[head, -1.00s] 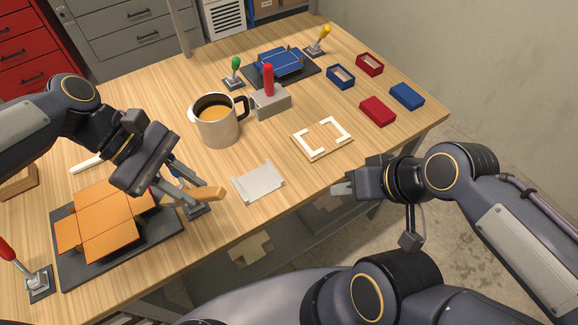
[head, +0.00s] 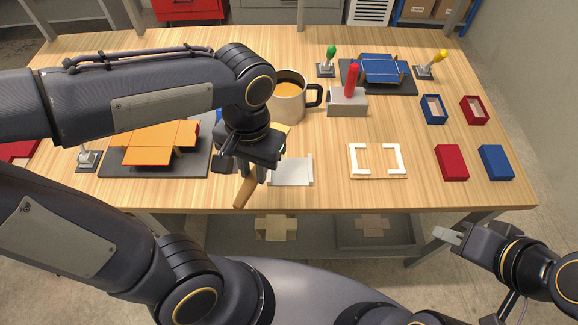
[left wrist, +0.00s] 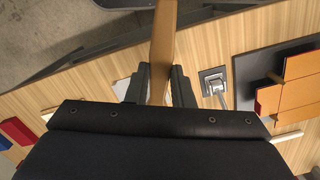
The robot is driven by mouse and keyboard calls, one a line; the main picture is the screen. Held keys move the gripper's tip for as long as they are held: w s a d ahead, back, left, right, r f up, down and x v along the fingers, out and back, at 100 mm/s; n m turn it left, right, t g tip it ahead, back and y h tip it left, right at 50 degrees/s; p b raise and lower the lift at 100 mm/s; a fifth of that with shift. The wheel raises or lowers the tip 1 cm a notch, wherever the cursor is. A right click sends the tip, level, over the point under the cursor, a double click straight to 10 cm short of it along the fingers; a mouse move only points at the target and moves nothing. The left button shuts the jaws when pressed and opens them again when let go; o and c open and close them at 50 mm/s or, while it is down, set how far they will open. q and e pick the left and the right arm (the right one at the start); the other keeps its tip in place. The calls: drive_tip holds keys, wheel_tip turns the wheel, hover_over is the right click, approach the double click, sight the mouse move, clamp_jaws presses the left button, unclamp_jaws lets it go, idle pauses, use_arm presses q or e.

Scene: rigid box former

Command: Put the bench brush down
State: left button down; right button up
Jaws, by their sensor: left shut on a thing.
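The bench brush (head: 243,193) is in my left gripper (head: 254,174), which is shut on its wooden handle. The handle points down toward the table's front edge, near the left side of the grey plate (head: 292,172). Most of the brush's other end is hidden behind my gripper and wrist. In the left wrist view the handle (left wrist: 164,35) passes between the two fingers (left wrist: 155,85), with the tabletop behind. I cannot tell whether the brush touches the table. My right gripper (head: 447,237) is beyond the table's front edge at the right, its finger gap unclear.
An orange blank (head: 150,143) lies on a dark former at the left. A coffee mug (head: 287,108) and a grey block with red handle (head: 347,103) stand behind. A white-cornered frame (head: 377,175) and small red and blue boxes are right. Bare wood (head: 340,195) shows along the front.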

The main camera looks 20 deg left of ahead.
use_arm(q)
drive_tip(key=w+d+f, duration=0.1)
drive_tip(key=w+f, duration=0.1)
drive_tip(key=w+d+f, duration=0.1)
drive_tip(key=w+f, duration=0.1)
drive_tip(key=w+d+f, duration=0.1)
drive_tip(key=w+f, duration=0.1)
drive_tip(key=shift+w+d+f, duration=0.1)
drive_tip(key=shift+w+d, duration=0.05)
drive_tip(key=shift+w, duration=0.15)
drive_tip(key=shift+w+d+f, duration=0.2)
drive_tip(key=shift+w+f, duration=0.15)
drive_tip(key=shift+f, duration=1.8)
drive_tip(key=shift+f, duration=0.1)
drive_tip(key=shift+f+b, duration=0.4)
drive_tip(key=shift+f, duration=0.1)
drive_tip(key=c, duration=1.3)
unclamp_jaws()
